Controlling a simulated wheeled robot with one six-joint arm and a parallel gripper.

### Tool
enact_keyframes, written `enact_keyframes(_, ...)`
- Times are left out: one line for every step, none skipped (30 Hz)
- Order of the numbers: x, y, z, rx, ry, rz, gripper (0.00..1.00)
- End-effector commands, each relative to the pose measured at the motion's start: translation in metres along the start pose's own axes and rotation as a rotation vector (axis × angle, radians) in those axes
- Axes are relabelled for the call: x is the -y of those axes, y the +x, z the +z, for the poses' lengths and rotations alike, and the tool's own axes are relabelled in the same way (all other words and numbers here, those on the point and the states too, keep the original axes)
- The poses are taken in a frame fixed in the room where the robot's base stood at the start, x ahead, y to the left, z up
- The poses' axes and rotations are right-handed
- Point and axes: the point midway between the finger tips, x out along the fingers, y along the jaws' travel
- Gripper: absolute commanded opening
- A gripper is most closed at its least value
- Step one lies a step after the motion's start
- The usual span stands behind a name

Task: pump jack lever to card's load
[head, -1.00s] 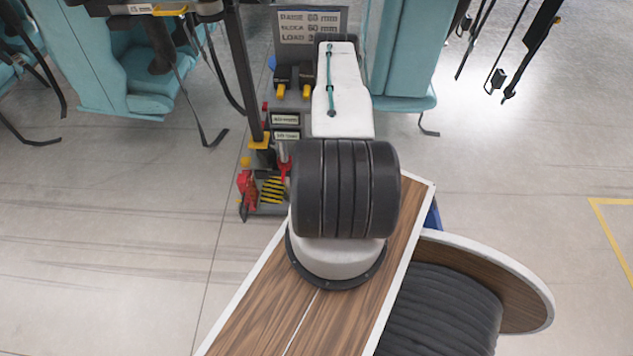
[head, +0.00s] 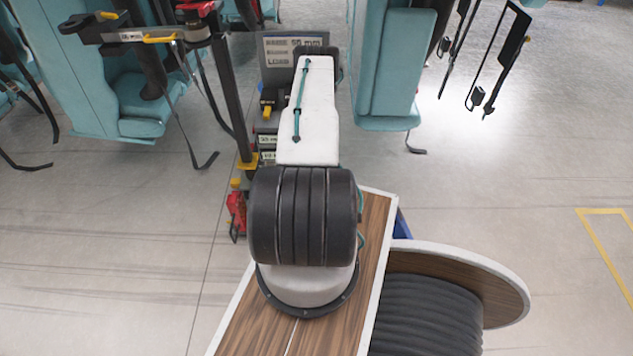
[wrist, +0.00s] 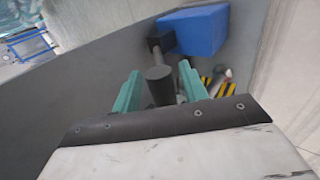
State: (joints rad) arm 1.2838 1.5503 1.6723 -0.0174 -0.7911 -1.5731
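In the wrist view, a blue box (wrist: 195,30) carries a black fitting and a grey rod with a thick dark grip, which looks like the jack lever (wrist: 161,86). The two teal fingers of my gripper (wrist: 160,90) stand apart on either side of the grip, and I see a gap at the left finger. Whether the right finger touches cannot be told. In the head view my arm hides the gripper and lever. The grey card (head: 291,45) stands behind my arm; "60 mm" shows on its top line, and its load figure is covered.
A red device (head: 236,212) shows left of my arm. A dark post (head: 228,90) rises beside it. Teal train seats (head: 385,70) hang close on the right, with more seats (head: 95,80) on the left. Yellow-black striped pieces (wrist: 205,83) lie beyond the right finger. Open floor lies on both sides.

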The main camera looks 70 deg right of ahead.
Motion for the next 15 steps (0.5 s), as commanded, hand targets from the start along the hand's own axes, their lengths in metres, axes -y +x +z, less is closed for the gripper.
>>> enact_keyframes(0.001,0.0,-0.001,0.0,0.0,-0.001,0.43)
enact_keyframes(0.001,-0.001,-0.001,-0.001,-0.001,-0.002,0.43)
enact_keyframes(0.001,-0.002,-0.001,-0.001,-0.001,-0.002,0.43)
enact_keyframes(0.002,-0.004,-0.001,-0.001,-0.001,-0.003,0.43)
enact_keyframes(0.002,-0.007,-0.001,-0.001,-0.001,-0.004,0.43)
enact_keyframes(0.002,-0.011,-0.001,-0.001,-0.001,-0.004,0.43)
enact_keyframes(0.001,-0.016,-0.001,-0.001,-0.001,-0.004,0.43)
enact_keyframes(0.001,-0.021,-0.001,-0.001,-0.001,-0.003,0.43)
enact_keyframes(0.001,-0.028,-0.001,-0.001,-0.001,-0.004,0.43)
enact_keyframes(0.001,-0.033,-0.001,0.0,-0.001,-0.003,0.43)
enact_keyframes(0.0,-0.039,-0.001,0.0,-0.001,-0.003,0.43)
enact_keyframes(0.001,-0.046,-0.001,0.0,-0.001,-0.002,0.43)
enact_keyframes(0.0,-0.051,-0.001,0.0,-0.001,-0.002,0.43)
enact_keyframes(0.0,-0.056,-0.001,0.0,-0.001,-0.002,0.43)
enact_keyframes(0.0,-0.061,-0.001,0.0,-0.001,-0.001,0.43)
